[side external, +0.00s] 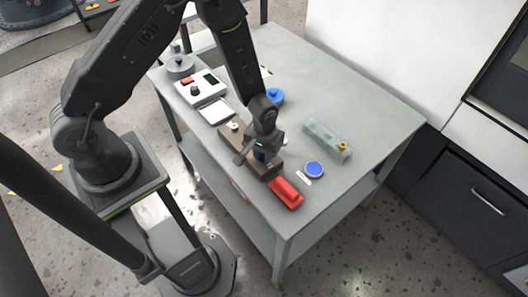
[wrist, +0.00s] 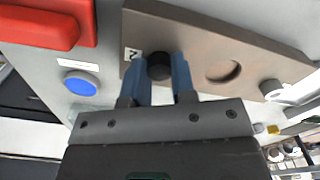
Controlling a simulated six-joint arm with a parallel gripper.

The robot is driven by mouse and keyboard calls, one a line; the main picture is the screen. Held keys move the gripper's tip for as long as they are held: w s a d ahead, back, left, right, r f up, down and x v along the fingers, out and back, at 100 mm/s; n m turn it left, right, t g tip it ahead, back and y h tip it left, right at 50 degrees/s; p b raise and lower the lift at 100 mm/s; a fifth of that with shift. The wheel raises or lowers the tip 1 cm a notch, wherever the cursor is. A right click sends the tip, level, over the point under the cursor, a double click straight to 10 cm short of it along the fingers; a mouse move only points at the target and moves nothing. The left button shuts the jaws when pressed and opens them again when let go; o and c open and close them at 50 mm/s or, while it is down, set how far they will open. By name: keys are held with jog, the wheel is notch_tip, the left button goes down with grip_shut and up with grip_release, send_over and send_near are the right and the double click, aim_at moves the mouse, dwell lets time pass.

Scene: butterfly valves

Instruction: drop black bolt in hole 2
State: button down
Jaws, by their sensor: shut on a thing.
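The brown plate (wrist: 205,35) lies on the table, and it also shows in the side external view (side external: 232,134), partly behind my gripper. A white label (wrist: 132,54), seeming to read 2, sits at its left end. My gripper (wrist: 161,72) is over that end, its blue fingers shut on the black bolt (wrist: 160,66). In the side external view my gripper (side external: 263,158) points down at the plate and hides the bolt. Hole 2 is not visible beneath the bolt, and I cannot tell how deep the bolt sits. Another round hole (wrist: 223,71) is open and empty.
A silver bolt (wrist: 274,89) stands at the plate's far end. A red block (side external: 286,192) and a blue button (side external: 314,169) are close by. A clear tray (side external: 322,137) with a yellow piece (side external: 342,146), a blue disc (side external: 273,96) and a control box (side external: 201,88) stand farther off.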

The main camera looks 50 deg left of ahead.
jog(key=shift+c, duration=2.4)
grip_release()
jog(key=shift+r, duration=3.75)
jog(key=s+a+r+m+t, duration=0.15)
jog(key=s+r, duration=0.25)
jog(key=r, duration=0.8)
jog(key=s+a+r+m+t, duration=0.1)
jog(key=s+r+m+t, duration=0.15)
jog(key=r, duration=0.95)
jog(key=s+a+r+m+t, duration=0.1)
jog(key=s+r, duration=0.3)
jog(key=s, duration=0.4)
jog(key=shift+r+t, duration=0.2)
jog(key=shift+t, duration=0.1)
